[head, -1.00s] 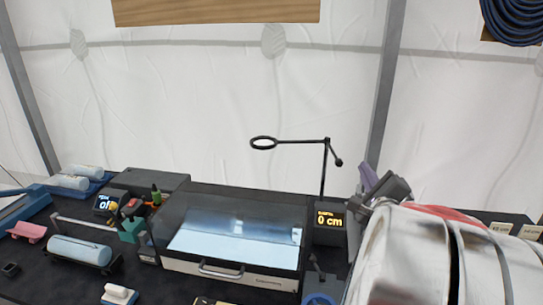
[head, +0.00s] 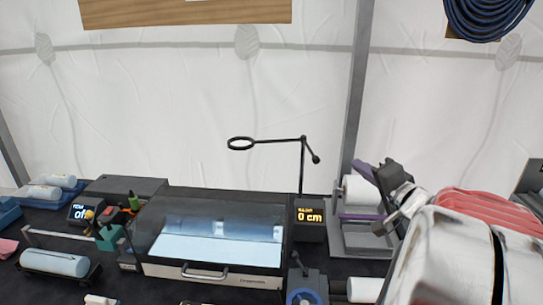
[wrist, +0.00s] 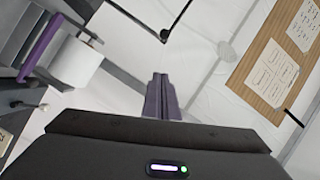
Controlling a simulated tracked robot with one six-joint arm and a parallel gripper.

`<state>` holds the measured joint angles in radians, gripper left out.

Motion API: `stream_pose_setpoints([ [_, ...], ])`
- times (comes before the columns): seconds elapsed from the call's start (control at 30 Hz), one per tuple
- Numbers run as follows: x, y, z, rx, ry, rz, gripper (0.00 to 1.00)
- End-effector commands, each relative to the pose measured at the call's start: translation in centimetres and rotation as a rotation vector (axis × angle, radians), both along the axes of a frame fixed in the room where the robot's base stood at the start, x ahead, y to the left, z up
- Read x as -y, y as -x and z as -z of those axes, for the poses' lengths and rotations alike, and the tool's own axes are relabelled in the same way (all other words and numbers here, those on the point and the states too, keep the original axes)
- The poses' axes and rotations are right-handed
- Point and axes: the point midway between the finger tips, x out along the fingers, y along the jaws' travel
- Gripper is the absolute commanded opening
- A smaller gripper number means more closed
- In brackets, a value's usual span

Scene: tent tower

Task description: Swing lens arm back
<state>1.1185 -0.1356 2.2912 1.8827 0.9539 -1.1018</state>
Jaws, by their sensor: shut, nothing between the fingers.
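The lens arm (head: 278,140) is a thin black bar on an upright post, with a ring lens (head: 240,143) at its left end and a small knob at its right. It points left, above the clear-lidded case. In the wrist view, part of a thin black arm (wrist: 140,22) shows at the top, ending at a dark joint. My gripper (head: 365,170) is right of the post, apart from it. The wrist view shows its purple fingers (wrist: 160,96) together and empty.
The clear-lidded case (head: 215,245) stands below the lens. A white roll (head: 360,192) on a grey holder is beside my gripper. Blue rolls and small tools crowd the left. Space above the bench is open.

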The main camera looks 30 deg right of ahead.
Motion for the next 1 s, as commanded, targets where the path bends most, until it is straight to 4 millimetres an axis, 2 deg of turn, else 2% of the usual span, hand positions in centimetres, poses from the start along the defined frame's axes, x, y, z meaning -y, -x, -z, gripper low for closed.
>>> stream_pose_setpoints([
  [0.47,0.1,-0.6,0.1,0.000,0.001,0.001,0.00],
  [0.67,0.5,-2.6,0.3,0.000,-0.001,-0.002,0.00],
  [1.0,1.6,-7.4,0.9,0.000,0.000,-0.002,0.00],
])
